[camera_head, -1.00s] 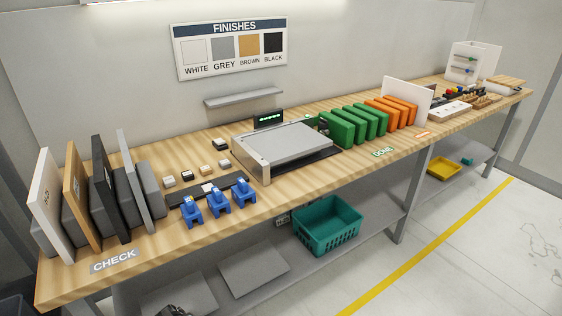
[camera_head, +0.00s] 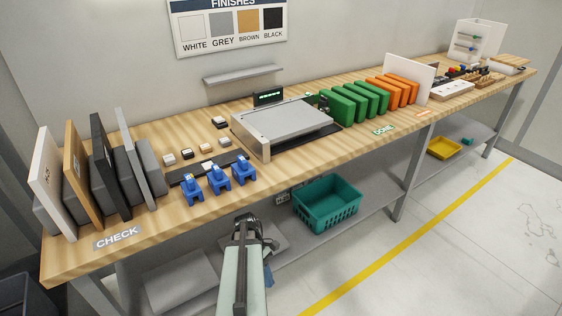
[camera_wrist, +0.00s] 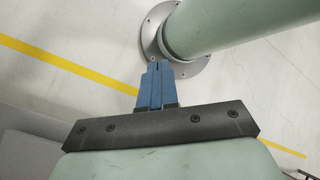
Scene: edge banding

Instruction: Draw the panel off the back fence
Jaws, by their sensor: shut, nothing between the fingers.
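A flat grey slab (camera_head: 292,124), which may be the panel, lies on the machine in the middle of the bench.
Upright boards (camera_head: 105,175) stand at the left by the CHECK label. Blue clamp-like pieces (camera_head: 218,178) stand at the front edge. Green blocks (camera_head: 352,104) and orange blocks (camera_head: 398,90) stand right of the machine. A teal basket (camera_head: 327,204) sits on the lower shelf.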

